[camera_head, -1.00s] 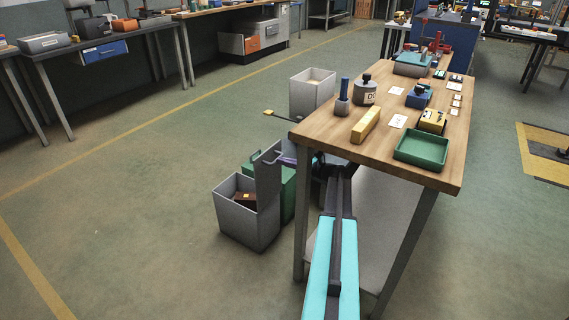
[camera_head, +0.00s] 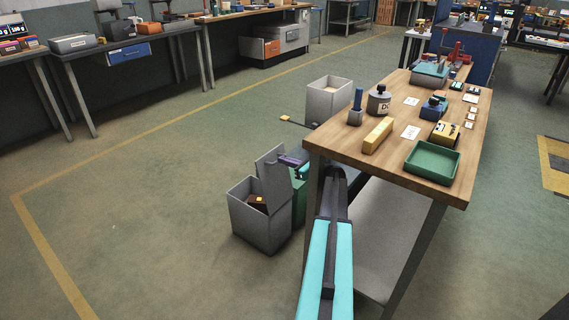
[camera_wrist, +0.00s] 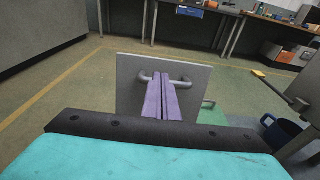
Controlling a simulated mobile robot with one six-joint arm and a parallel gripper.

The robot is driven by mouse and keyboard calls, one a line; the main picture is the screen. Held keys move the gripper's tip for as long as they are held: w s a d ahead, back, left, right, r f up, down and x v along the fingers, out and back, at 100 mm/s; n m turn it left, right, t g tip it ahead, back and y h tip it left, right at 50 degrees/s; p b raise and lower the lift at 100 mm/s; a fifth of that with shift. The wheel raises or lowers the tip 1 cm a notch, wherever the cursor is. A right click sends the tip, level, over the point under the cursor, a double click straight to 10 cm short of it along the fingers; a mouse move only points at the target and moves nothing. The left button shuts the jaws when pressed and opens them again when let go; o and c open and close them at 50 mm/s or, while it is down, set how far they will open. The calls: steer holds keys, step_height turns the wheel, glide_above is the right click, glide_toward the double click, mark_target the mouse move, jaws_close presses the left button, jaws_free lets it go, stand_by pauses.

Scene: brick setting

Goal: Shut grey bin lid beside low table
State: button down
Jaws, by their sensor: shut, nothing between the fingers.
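The grey bin (camera_head: 258,222) stands on the floor to the left of the wooden-topped table (camera_head: 340,150). A dark brown item (camera_head: 257,202) lies inside it. Its grey lid (camera_head: 272,180) is raised, standing steeply at the bin's right side. In the wrist view the lid (camera_wrist: 132,90) faces me, with a bar handle (camera_wrist: 180,83) across it. My gripper (camera_head: 290,161) is beside the lid's right side, near its upper part. In the wrist view its purple fingers (camera_wrist: 160,88) are together, in front of the handle; I cannot tell whether they touch the lid.
A green container (camera_head: 299,200) stands right behind the bin, partly hidden. A dark blue bin (camera_wrist: 284,135) shows at right in the wrist view. The floor left of the bin is clear.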

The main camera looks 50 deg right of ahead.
steer(key=shift+s+d, duration=0.1)
steer(key=shift+s, duration=0.05)
steer(key=s+r+p, duration=0.2)
steer(key=s+r, duration=0.3)
steer(key=s, duration=0.7)
steer(key=shift+s+d+r, duration=0.25)
steer(key=shift+d+r, duration=0.1)
